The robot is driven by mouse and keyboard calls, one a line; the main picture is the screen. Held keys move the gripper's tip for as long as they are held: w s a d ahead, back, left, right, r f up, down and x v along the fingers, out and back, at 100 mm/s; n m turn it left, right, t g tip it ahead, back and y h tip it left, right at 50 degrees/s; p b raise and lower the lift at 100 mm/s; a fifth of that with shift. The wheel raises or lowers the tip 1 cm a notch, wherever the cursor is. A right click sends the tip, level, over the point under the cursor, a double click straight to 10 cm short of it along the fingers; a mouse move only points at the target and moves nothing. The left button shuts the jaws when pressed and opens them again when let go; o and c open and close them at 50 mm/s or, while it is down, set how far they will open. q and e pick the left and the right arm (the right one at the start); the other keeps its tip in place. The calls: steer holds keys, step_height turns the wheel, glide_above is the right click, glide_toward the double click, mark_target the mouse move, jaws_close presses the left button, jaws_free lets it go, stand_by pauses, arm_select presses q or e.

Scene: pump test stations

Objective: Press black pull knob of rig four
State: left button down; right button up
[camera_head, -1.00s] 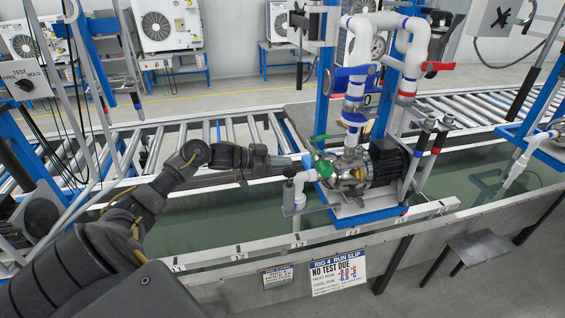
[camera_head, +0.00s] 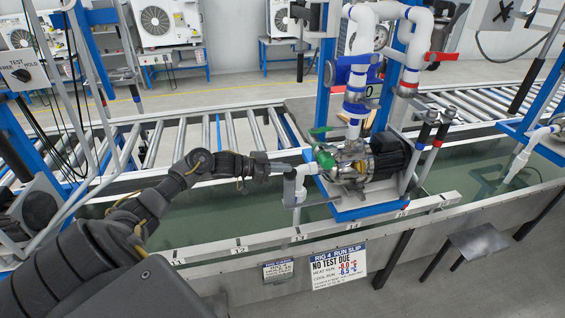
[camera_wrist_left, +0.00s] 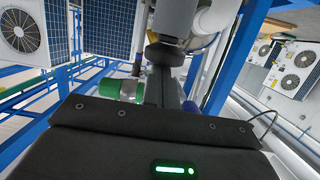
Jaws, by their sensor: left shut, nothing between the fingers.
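Rig four's pump (camera_head: 350,162), a silver body with a black motor, sits on a blue-edged plate over the water trough. My left gripper (camera_head: 292,168) comes in from the left and is shut and empty. Its tip is close to the pump's left side, beside the white elbow pipe and below the green handle (camera_head: 322,131). In the left wrist view the fingers (camera_wrist_left: 163,85) point at a black rounded part (camera_wrist_left: 165,53), which may be the black pull knob. I cannot tell whether they touch. No knob shows clearly in the head view. My right gripper is out of view.
The rig 4 run slip (camera_head: 338,267) hangs on the trough's front wall (camera_head: 215,250). A roller conveyor (camera_head: 230,132) runs behind. Open water lies left of the pump.

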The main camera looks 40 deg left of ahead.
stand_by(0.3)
arm_select(q)
steer(key=s+a+r+p, duration=0.1)
steer(key=s+a+r, duration=0.4)
steer(key=s+r, duration=0.1)
steer(key=shift+s+a+r, duration=0.25)
steer(key=shift+s+a, duration=0.1)
steer(key=shift+s, duration=0.55)
stand_by(0.9)
steer(key=shift+r+b, duration=1.05)
steer(key=shift+r, duration=0.9)
